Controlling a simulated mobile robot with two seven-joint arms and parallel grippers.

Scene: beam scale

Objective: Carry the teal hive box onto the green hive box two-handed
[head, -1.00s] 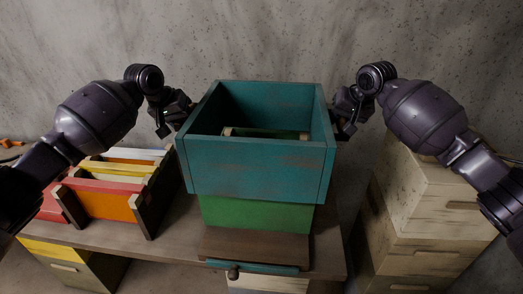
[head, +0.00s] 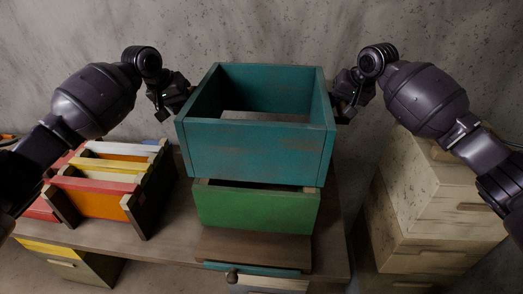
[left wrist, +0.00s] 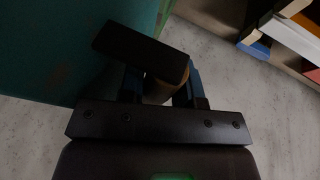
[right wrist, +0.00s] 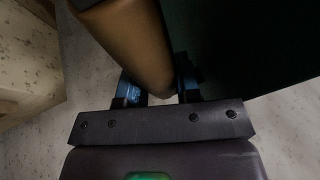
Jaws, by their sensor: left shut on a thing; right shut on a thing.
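The teal hive box (head: 258,150) is an open frame held in the air above the green hive box (head: 255,210). A gap shows between them, with part of the green box's front rim in view below. The teal box looks roughly level. My left gripper (head: 178,104) is at its left side, and the left wrist view shows it shut on a rounded wooden handle (left wrist: 158,92) beside the teal wall (left wrist: 50,40). My right gripper (head: 343,106) is at its right side, shut on a wooden handle (right wrist: 135,45). Most of the green box's top is hidden.
The green box stands on a brown board (head: 255,249) on the table (head: 160,247). A rack of colored frames (head: 95,200) stands to the left. Stacked pale hive boxes (head: 430,215) stand at the right. A grey wall is behind.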

